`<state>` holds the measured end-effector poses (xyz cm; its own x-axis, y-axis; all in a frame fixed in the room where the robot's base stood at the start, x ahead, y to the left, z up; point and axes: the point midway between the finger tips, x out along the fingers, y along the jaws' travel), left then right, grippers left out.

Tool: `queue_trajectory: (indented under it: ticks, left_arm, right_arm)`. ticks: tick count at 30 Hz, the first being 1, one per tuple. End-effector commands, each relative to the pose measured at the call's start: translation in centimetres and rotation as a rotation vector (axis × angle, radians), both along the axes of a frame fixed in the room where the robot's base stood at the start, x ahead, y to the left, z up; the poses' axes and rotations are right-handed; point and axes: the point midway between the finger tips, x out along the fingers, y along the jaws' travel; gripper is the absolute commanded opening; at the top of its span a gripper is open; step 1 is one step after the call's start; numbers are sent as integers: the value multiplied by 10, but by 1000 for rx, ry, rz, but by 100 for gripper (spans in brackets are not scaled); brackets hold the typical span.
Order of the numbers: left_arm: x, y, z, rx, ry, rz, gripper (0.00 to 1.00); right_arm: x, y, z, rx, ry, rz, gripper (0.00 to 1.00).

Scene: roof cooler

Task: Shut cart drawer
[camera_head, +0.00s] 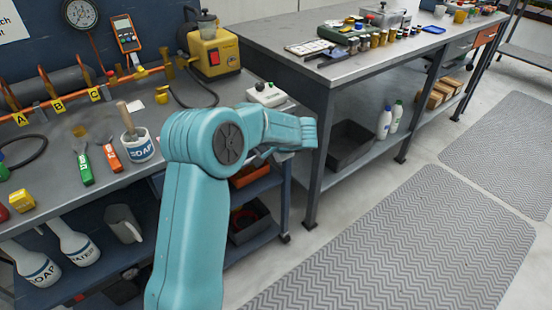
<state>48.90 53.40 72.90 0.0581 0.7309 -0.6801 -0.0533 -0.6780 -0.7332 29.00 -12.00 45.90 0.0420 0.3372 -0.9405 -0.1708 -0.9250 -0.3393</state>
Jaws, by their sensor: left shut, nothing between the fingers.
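The cart (285,200) with a grey top and dark blue lower shelves stands at the left. My left arm comes up from the bottom, crosses in front of it and hides much of its front. My left gripper (263,157) is near the cart's right front corner, partly hidden by my own wrist. It is shut and empty. I cannot clearly make out a cart drawer or how far out it stands; that part of the front is behind my arm. My right gripper is not in view.
Brushes and a mug (138,148) are on top. A grey workbench (340,75) stands behind at right. Floor mats (400,250) cover the open floor at right.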

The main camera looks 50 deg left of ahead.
Motion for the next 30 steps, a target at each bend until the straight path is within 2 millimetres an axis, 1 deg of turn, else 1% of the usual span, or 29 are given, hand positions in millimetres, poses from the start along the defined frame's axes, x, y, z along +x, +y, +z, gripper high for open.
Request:
queue_trajectory:
  ticks: [3, 10, 23, 30]
  left_arm:
    - [0, 10, -1, 0, 1, 2, 0]
    - [1, 18, 1, 2, 0, 0, 0]
    - [1, 21, 2, 8, -4, 4, 0]
    - [3, 13, 1, 5, -3, 3, 0]
  right_arm:
    - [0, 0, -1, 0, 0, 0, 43]
    - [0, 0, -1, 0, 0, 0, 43]
    - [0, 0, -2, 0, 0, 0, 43]
    - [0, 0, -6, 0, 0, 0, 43]
